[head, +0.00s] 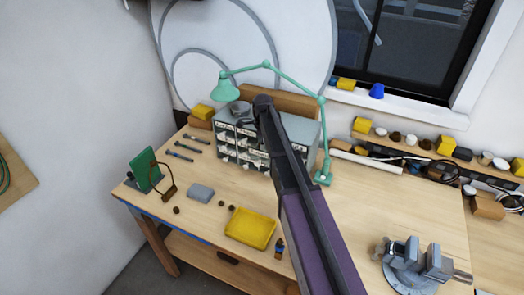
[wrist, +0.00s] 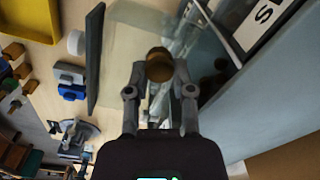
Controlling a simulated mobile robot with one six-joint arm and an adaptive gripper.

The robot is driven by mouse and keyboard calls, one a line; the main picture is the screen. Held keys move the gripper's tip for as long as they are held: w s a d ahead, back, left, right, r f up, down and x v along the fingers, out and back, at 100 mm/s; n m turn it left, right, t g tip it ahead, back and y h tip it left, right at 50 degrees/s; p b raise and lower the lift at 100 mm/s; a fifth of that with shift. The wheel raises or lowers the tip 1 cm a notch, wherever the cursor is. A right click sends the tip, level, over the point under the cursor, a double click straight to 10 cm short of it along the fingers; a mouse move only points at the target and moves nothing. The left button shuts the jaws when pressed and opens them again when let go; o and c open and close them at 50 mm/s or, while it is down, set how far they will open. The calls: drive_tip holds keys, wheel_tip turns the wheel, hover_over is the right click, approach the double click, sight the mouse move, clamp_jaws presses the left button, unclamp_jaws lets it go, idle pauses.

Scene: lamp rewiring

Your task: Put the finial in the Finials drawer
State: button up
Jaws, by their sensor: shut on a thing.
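The finial (wrist: 159,64) is a small brown-gold knob. In the wrist view it sits between the fingertips of my gripper (wrist: 160,74), which is shut on it. A clear, see-through drawer (wrist: 130,35) with a dark front edge lies behind the finial; whether the finial is above or inside it I cannot tell. The grey drawer cabinet (head: 228,146) with labelled drawers stands at the back of the bench in the head view. My arm covers part of it and hides the fingertips there. A partly seen white label (wrist: 264,20) shows an "S".
A green lamp (head: 224,88) arches over the cabinet. A yellow tray (head: 250,229), a grey box (head: 200,193) and small brown pieces lie in front. A vise (head: 410,268) stands at right.

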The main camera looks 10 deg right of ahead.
drive_tip(key=shift+f+b, duration=1.4)
drive_tip(key=shift+f, duration=0.2)
drive_tip(key=shift+f, duration=0.1)
drive_tip(key=o, duration=0.9)
drive_tip(key=shift+r, duration=0.2)
wheel_tip(320, 180, up, 12)
drive_tip(key=p, duration=1.2)
drive_tip(key=shift+s, duration=0.2)
